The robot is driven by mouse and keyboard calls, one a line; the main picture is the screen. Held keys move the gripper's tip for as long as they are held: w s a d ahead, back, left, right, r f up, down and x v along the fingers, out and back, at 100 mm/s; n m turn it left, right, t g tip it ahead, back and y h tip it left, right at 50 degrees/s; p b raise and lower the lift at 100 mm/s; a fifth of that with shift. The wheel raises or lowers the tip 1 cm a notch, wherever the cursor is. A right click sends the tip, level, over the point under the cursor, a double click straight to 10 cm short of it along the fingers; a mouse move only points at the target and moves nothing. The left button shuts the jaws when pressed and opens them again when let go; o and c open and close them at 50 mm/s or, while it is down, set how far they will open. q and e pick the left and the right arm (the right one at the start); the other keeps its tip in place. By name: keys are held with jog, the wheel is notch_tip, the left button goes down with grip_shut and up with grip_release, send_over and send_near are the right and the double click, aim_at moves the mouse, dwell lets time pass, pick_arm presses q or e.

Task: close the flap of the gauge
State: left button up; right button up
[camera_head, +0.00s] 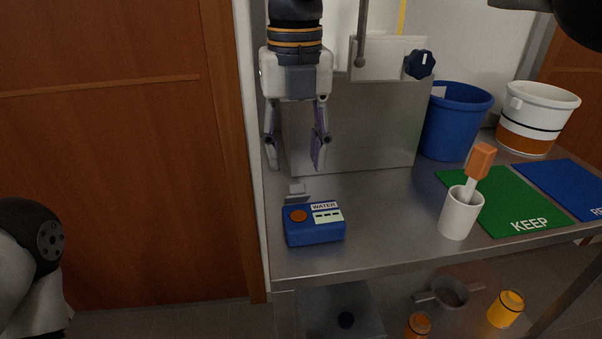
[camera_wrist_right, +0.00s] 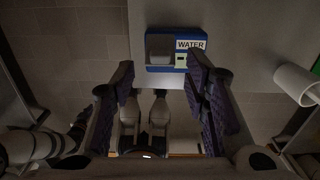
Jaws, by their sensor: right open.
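The gauge (camera_head: 314,232) is a blue box labelled WATER with an orange round dial and a pale display. It stands near the left front of the steel counter and also shows at the top of the right wrist view (camera_wrist_right: 190,64). Its grey flap (camera_head: 297,192) stands up at the back edge, open, with the dial uncovered in the head view. In the wrist view the flap (camera_wrist_right: 159,47) hides the dial side. My right gripper (camera_head: 295,164) is open and empty, pointing down above and behind the flap, apart from it.
A white cup (camera_head: 460,213) with an orange-handled tool stands right of the gauge, beside a green KEEP mat (camera_head: 507,205). A blue bin (camera_head: 455,125) and a white-orange bucket (camera_head: 532,120) stand behind. A steel panel (camera_head: 352,130) rises behind my right gripper. The counter between gauge and cup is clear.

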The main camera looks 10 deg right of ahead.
aim_at(298, 191)
pick_arm(q)
jog(key=shift+w+r, duration=0.35)
jog(key=shift+w, duration=0.05)
pick_arm(e)
jog(key=shift+f, duration=2.35)
grip_shut()
jog(key=shift+s+r+t+p, duration=0.2)
jog(key=shift+s+t+p, duration=0.15)
jog(key=shift+t+p, duration=0.15)
jog(key=shift+s+f+t, duration=0.2)
jog(key=shift+s+t, duration=0.2)
jog(key=shift+t, duration=0.3)
pick_arm(q)
jog(key=shift+w+r+t, duration=0.5)
jog(key=shift+w+r, duration=0.2)
jog(key=shift+w, duration=0.05)
pick_arm(e)
jog(key=shift+s+d+f+t, duration=0.1)
jog(key=shift+s+f+t, duration=0.25)
jog(key=shift+t, duration=0.4)
jog(key=shift+s+a+f+t, duration=0.1)
jog(key=shift+s+f+t, duration=0.15)
jog(key=shift+t, duration=0.55)
jog(key=shift+s+d+f+t, duration=0.1)
jog(key=shift+s+f+t, duration=0.25)
jog(key=shift+t, duration=0.4)
grip_release()
jog(key=shift+s+r, duration=0.1)
